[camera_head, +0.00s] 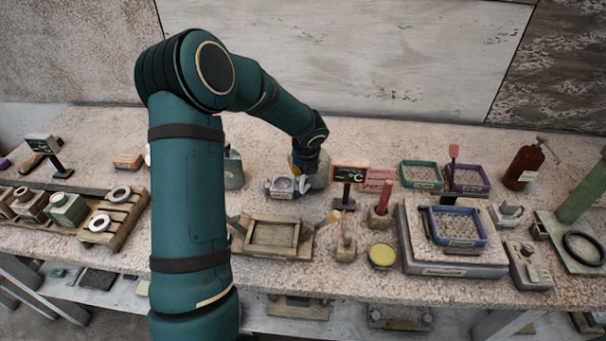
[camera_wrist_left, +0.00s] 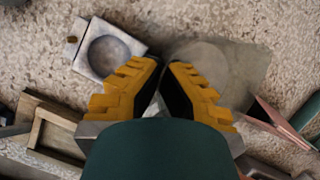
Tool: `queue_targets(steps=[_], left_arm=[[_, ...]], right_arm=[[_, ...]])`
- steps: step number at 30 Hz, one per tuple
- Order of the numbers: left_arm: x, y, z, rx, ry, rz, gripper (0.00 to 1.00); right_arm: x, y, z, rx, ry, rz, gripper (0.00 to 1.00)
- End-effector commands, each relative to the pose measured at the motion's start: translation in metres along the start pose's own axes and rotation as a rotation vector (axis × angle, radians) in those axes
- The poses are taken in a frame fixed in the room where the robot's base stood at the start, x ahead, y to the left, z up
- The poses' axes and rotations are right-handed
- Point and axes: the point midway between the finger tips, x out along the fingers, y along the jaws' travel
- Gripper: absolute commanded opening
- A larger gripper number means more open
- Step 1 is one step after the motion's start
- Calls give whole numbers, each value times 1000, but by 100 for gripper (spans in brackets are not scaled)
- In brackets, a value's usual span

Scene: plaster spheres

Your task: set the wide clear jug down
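The wide clear jug (camera_wrist_left: 235,70) is a see-through grey shape beside and beyond the fingertips in the left wrist view. In the head view its side shows at the end of my green left arm as a pale shape (camera_head: 321,175). My left gripper (camera_wrist_left: 162,68) has yellow fingers with dark pads; the tips are close together at the jug's near side. A clear sliver shows between the pads, seemingly the jug's handle. In the head view the gripper (camera_head: 304,165) is mostly hidden by its wrist. I cannot tell whether the jug's base touches the table. My right gripper is not in view.
A pale block with a round hollow (camera_wrist_left: 108,48) lies close left of the fingers. A wooden frame (camera_head: 270,238), a small black sign (camera_head: 350,173) and a red stick in a block (camera_head: 384,205) stand nearby. The speckled table (camera_head: 350,285) is crowded, with small gaps.

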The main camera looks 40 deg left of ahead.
Motion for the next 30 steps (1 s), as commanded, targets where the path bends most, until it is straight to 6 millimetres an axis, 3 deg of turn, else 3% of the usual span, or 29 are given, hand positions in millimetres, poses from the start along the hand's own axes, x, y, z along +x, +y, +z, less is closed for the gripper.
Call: queue_targets(steps=[3,14,17,18,30], left_arm=[[14,0,-6,0,0,0,0],[16,0,-6,0,-1,-1,0],[16,0,-6,0,0,0,32],[16,0,-6,0,0,0,34],[7,0,-4,0,-1,-1,34]], right_arm=[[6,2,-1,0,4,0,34],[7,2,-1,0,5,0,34],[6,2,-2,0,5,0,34],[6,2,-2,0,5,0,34],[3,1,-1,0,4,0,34]])
